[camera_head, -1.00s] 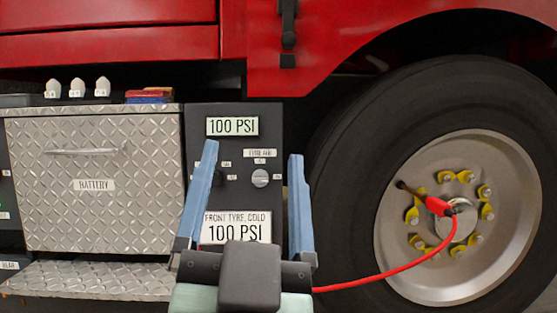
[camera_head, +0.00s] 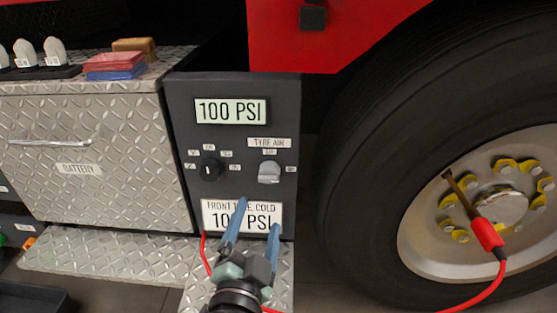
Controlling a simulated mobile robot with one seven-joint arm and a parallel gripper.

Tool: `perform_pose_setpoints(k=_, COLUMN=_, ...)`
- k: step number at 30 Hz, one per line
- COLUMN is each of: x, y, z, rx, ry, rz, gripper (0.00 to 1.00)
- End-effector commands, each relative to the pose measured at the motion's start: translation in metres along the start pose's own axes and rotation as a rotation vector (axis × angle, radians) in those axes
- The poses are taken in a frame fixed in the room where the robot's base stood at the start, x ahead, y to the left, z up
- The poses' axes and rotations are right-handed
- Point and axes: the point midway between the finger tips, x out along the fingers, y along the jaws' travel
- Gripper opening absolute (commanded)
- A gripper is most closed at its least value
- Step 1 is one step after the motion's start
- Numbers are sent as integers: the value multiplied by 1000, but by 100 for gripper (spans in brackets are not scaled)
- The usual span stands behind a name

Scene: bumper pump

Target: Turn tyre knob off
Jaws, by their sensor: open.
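The tyre knob (camera_head: 269,173) is a light grey knob under the "TYRE AIR" label, on the right of a dark panel (camera_head: 176,100). Its small position labels are too small to read surely. A black knob (camera_head: 210,170) sits to its left. My gripper (camera_head: 258,212) has two blue fingers, apart and empty. It is below the tyre knob, in front of the "FRONT TYRE, COLD 100 PSI" label (camera_head: 210,216), which the fingers partly cover. The display (camera_head: 230,111) above reads 100 PSI.
A large tyre (camera_head: 365,160) with a red hose connector (camera_head: 487,234) on its wheel is at the right. A metal battery box (camera_head: 90,130) is left of the panel, with a metal step (camera_head: 110,255) below. Red bodywork (camera_head: 385,30) hangs above.

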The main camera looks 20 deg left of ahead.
Motion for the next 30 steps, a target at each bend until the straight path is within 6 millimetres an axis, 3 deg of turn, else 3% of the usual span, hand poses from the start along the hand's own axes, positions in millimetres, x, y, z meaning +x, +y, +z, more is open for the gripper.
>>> perform_pose_setpoints(k=18, x=96, y=0, z=0, rx=3, ry=4, rz=-1, gripper=82)
perform_pose_setpoints(k=24, x=117, y=0, z=0, rx=2, ry=3, rz=-1, gripper=82)
perform_pose_setpoints(k=30, x=124, y=0, z=0, rx=0, ry=2, rz=-2, gripper=82)
